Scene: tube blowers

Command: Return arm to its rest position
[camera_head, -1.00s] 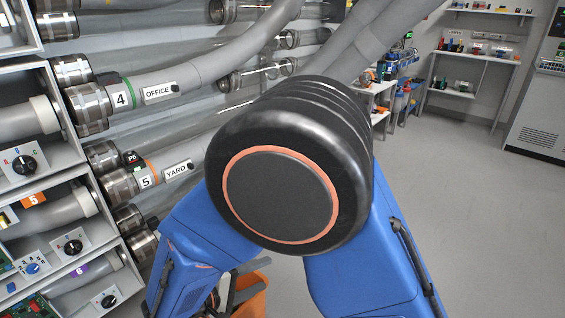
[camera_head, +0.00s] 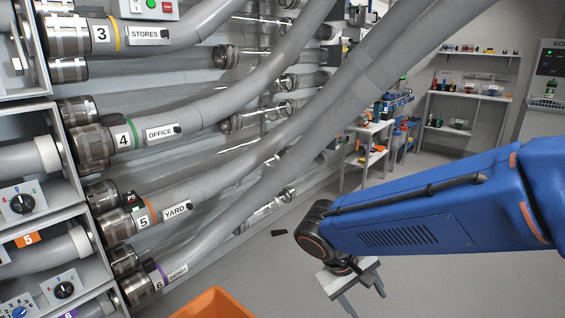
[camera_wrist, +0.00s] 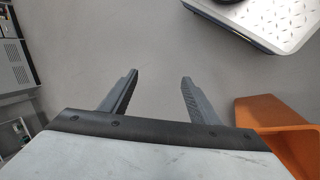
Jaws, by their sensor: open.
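My gripper (camera_wrist: 158,80) shows in the wrist view with its two grey fingers apart and nothing between them. Only bare grey floor lies beyond the fingertips. In the head view my gripper (camera_head: 362,290) hangs low at the end of my blue arm, which reaches in from the right edge. It is above the floor, to the right of the orange bin and apart from the grey tubes.
Grey tubes with numbered labels run from the cabinet (camera_head: 82,205) on the left. An orange bin (camera_head: 212,303) stands at the bottom; an orange bin also shows in the wrist view (camera_wrist: 268,112). Shelves (camera_head: 465,95) stand at the back. The floor (camera_head: 480,275) at right is clear.

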